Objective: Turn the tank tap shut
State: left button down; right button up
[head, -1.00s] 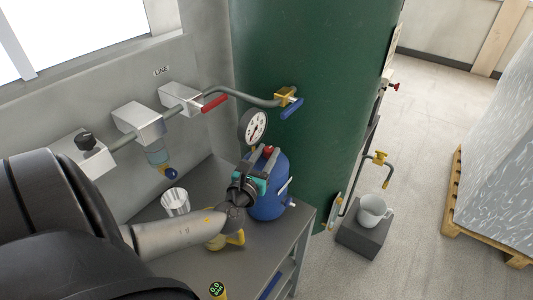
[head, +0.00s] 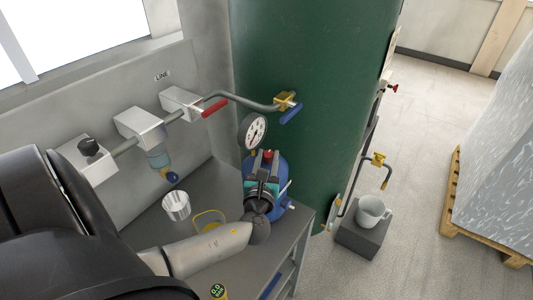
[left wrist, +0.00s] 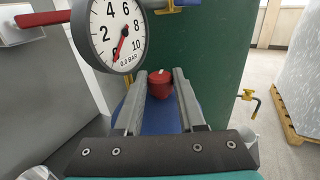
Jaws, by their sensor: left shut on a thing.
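A red knob (left wrist: 160,84) sits on top of a small blue tank (head: 283,172) on the grey bench. My left gripper (head: 266,160) reaches over the tank from the near side. In the left wrist view its two fingers (left wrist: 158,76) stand on either side of the red knob, shut on it. A round pressure gauge (head: 253,131) stands beside the tank; its red needle (left wrist: 118,46) points low on the dial. A yellow loop (head: 209,217) lies on the bench, partly hidden by my arm. My right gripper is not in view.
A wall pipe carries a red lever (head: 215,107) and a blue lever (head: 291,114) by the big green tank (head: 310,60). A brass tap (head: 379,159) hangs above a white mug (head: 371,211) on a grey block.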

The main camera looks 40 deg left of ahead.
pick_arm(q)
jog(key=shift+w+d+n+g+y, duration=0.15)
jog(key=shift+d+n+g+y, duration=0.05)
jog(key=shift+n+g+y, duration=0.9)
jog(key=shift+w+d+n+g+y, duration=0.1)
jog(key=shift+n+g+y, duration=0.75)
jog(key=shift+y, duration=0.25)
jog(key=shift+w+n+g+y+b, duration=0.15)
jog(key=shift+n+g+y+b, duration=0.35)
jog(key=shift+n+g+y, duration=0.55)
jog(key=n+g+b, duration=0.1)
jog(key=g, duration=0.1)
jog(key=shift+w+d+f+g+y, duration=0.1)
jog(key=shift+g+y, duration=0.25)
jog(key=shift+g, duration=0.05)
jog(key=n+g+b, duration=0.2)
jog(key=g+b, duration=0.1)
jog(key=n+g+b, duration=0.3)
jog(key=g+b, duration=0.1)
jog(key=w+n+g+b, duration=0.1)
jog(key=n+g+b, duration=0.1)
jog(key=g+b, duration=0.1)
jog(key=shift+g+b, duration=0.4)
jog(key=shift+b, duration=0.1)
jog(key=shift+n+g+b, duration=0.7)
jog(key=shift+g+b, duration=0.1)
jog(key=shift+b, duration=0.2)
jog(key=shift+r, duration=0.2)
